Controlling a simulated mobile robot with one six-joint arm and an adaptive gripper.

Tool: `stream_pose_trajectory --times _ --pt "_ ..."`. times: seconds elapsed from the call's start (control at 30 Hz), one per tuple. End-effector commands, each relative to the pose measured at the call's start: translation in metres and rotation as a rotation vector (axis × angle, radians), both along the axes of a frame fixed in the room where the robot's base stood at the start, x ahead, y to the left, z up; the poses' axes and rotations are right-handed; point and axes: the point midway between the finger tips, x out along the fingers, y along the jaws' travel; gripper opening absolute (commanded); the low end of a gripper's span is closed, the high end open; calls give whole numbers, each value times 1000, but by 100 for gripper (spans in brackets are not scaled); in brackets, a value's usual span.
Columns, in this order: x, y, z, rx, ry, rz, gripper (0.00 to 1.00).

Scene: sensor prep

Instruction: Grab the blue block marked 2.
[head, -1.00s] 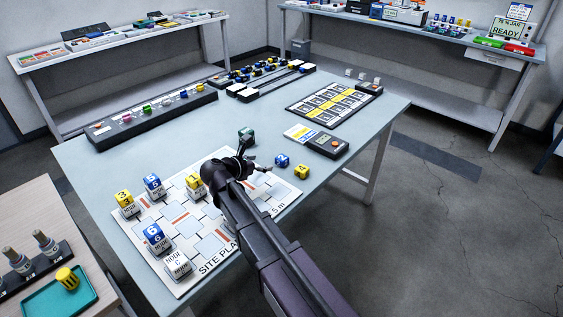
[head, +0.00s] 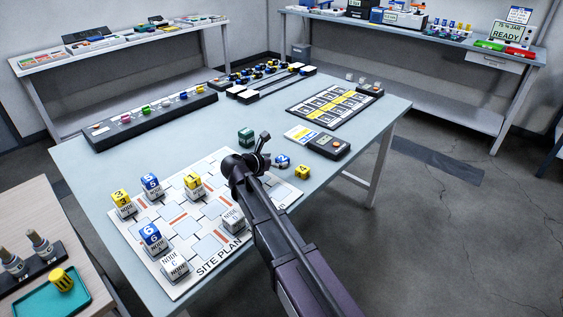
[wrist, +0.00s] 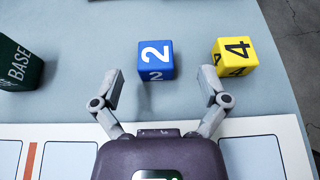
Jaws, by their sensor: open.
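The blue block marked 2 (wrist: 155,60) sits on the table in the wrist view, just ahead of my gripper (wrist: 161,84) and roughly centred between its fingers. My gripper is open and empty, with the fingers spread wider than the block. The block lies beyond the fingertips, and I see no contact. In the head view the blue block (head: 282,160) is just right of my gripper (head: 264,148), partly covered by it.
A yellow block marked 4 (wrist: 235,57) stands close to the right of the blue block. A dark green BASE block (wrist: 17,62) stands to the left. The site plan board (head: 190,278) holds several marked blocks. Bare table surrounds the blue block.

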Motion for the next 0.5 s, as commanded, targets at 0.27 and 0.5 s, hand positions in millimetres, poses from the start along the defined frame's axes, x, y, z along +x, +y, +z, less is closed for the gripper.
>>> stream_pose_trajectory --times 0.27,0.5 --pt "19 -9 -8 0 0 -2 94" --pt "38 -23 -17 -1 0 -2 94"
